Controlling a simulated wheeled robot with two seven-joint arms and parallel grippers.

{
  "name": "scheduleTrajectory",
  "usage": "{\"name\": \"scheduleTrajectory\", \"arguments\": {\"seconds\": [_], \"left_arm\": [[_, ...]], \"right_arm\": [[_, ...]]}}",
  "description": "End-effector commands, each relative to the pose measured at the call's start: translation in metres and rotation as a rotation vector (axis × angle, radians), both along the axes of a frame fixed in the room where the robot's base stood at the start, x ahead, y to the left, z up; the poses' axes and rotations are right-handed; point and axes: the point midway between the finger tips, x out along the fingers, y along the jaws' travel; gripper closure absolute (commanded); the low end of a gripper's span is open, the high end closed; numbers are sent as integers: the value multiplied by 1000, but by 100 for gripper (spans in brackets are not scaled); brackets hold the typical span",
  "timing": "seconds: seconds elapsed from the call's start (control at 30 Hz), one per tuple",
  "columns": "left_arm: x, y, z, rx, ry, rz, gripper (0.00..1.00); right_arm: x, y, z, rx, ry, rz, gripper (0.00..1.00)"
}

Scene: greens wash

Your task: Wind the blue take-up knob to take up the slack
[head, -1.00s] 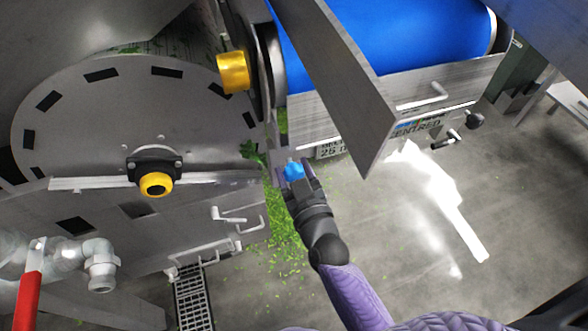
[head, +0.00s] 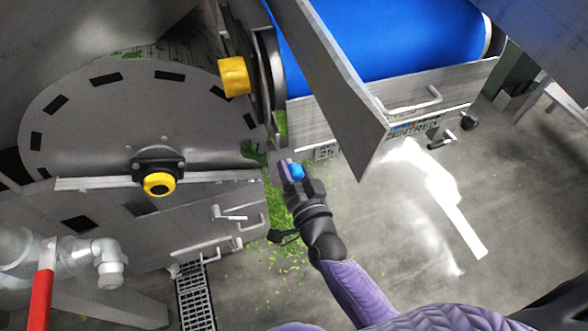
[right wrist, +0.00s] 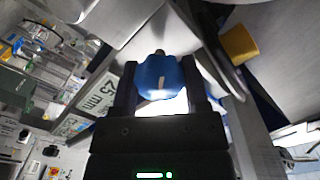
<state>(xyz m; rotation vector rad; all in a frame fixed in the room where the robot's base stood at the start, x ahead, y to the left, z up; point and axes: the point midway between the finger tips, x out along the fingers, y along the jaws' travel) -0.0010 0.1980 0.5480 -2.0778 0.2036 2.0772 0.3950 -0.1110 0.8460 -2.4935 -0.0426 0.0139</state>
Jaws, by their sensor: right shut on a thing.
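The blue take-up knob (head: 297,172) shows between the fingers of my right gripper (head: 291,169), below the side frame of the blue conveyor belt. In the right wrist view the blue knob (right wrist: 160,77) has a pale mark on its face, and the fingers of my right gripper (right wrist: 158,88) stand on both sides of it. My right gripper is shut on the knob. The fingers hide part of the knob in the head view. My left gripper is not in view.
The blue belt (head: 380,35) lies above, with a metal guard plate (head: 330,75) hanging close by. A large drum end plate (head: 110,125) with a yellow-capped bearing (head: 159,184) is at left. A red-handled valve (head: 42,285) is lower left.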

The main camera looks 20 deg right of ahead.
Motion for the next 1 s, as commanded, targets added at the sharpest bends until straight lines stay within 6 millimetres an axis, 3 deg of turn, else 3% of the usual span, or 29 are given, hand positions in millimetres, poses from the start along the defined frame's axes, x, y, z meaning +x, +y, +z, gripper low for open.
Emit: {"name": "scheduleTrajectory", "arguments": {"seconds": [0.6,1.0], "left_arm": [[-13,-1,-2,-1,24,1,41],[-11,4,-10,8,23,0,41]], "right_arm": [[0,-1,-2,583,23,0,100],[0,0,-3,962,36,0,100]]}}
